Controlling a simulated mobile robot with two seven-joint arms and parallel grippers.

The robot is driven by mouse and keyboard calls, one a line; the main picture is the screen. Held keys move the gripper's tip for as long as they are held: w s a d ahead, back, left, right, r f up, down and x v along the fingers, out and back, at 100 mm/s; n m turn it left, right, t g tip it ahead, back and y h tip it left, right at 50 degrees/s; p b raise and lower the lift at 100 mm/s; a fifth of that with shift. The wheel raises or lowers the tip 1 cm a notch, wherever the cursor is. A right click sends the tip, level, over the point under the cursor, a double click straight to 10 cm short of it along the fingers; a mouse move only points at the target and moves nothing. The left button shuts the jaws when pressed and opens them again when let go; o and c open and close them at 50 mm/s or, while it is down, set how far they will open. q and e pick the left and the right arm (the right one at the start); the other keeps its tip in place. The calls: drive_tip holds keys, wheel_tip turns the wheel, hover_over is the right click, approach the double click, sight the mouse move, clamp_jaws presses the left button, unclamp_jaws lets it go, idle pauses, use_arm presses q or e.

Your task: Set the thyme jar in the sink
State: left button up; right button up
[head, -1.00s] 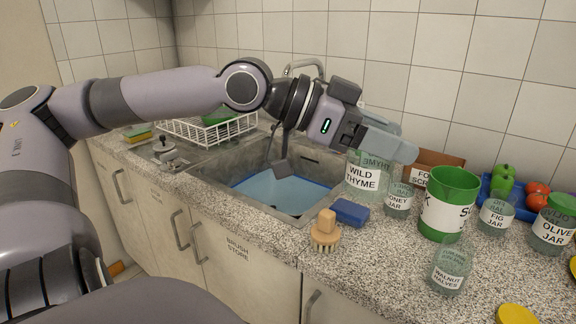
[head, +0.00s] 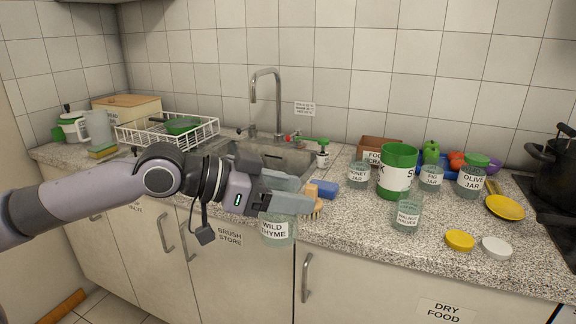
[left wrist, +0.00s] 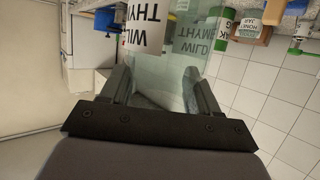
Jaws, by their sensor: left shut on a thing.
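The thyme jar (head: 278,231) is clear glass with a white "WILD THYME" label. My left gripper (head: 290,203) is shut on it and holds it in front of the counter's front edge. In the left wrist view the jar (left wrist: 170,75) sits between the two fingers of my left gripper (left wrist: 158,82), its label upside down. The grey sink (head: 282,158) is set in the counter behind my left wrist, under the tap. My arm hides part of the sink, and its floor is mostly out of sight. My right gripper is not in view.
A blue sponge (head: 322,189) and a wooden brush (head: 313,209) lie right of the sink. A honey jar (head: 358,175), walnut jar (head: 406,216) and green-and-white canister (head: 397,172) stand farther right. A dish rack (head: 165,134) stands left of the sink. The tap (head: 278,100) rises behind it.

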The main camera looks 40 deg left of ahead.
use_arm(q)
drive_tip(key=s+d+f+n+t+y, duration=0.1)
drive_tip(key=d+f+n+y, duration=0.2)
drive_tip(key=f, duration=0.6)
drive_tip(key=d+f+n+t+y, duration=0.1)
drive_tip(key=d+f+n+y, duration=0.2)
drive_tip(key=f, duration=0.5)
drive_tip(key=shift+s+d+f+n+t+y, duration=0.35)
drive_tip(key=shift+n+y, duration=0.35)
drive_tip(key=shift+y, duration=0.5)
